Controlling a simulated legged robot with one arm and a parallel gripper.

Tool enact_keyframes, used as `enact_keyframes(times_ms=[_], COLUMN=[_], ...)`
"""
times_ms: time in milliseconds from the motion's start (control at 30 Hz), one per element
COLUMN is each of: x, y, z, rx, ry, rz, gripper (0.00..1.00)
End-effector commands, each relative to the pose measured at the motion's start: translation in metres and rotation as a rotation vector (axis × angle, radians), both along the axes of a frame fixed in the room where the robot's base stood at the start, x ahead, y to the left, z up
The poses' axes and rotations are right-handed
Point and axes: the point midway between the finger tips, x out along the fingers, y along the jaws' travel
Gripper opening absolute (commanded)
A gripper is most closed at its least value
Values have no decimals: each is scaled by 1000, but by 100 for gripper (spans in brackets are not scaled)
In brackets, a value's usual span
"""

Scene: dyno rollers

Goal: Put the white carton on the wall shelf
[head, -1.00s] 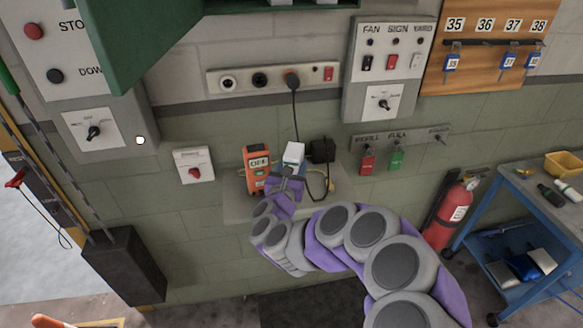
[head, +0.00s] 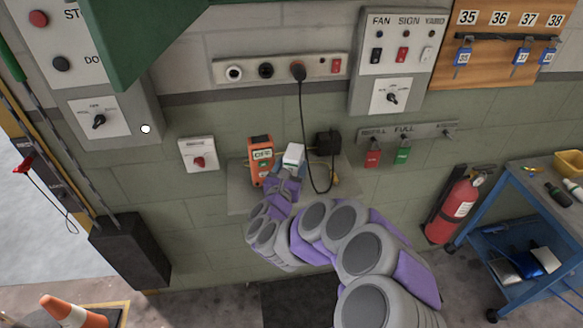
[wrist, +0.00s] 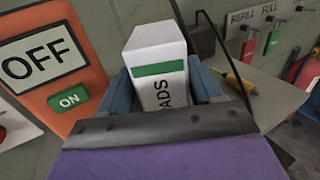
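The white carton (head: 293,155) has a green band and dark lettering; in the wrist view the carton (wrist: 160,70) stands between the two blue fingers of my gripper (wrist: 178,88). The fingers appear closed against its sides. In the head view my gripper (head: 284,176) is at the wall shelf (head: 240,198), with the carton over or on it. I cannot tell whether the carton's base touches the shelf, as my gripper hides it.
An orange device (head: 260,160) reading OFF stands close left of the carton. A black adapter (head: 327,143) with a hanging cable is close right. A yellow-handled tool (wrist: 237,78) lies on the shelf's right part. A blue cart (head: 525,215) and fire extinguisher (head: 458,205) stand farther right.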

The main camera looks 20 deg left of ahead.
Motion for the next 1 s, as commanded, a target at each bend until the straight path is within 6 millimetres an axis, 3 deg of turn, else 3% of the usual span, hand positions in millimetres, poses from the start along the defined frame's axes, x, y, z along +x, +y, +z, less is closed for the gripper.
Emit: enact_keyframes(times_ms=[400,1000], x=[-3,-92], y=[-1,-10], z=[3,1], rx=[1,0], ry=[2,5], rz=[2,3], gripper=[64,64])
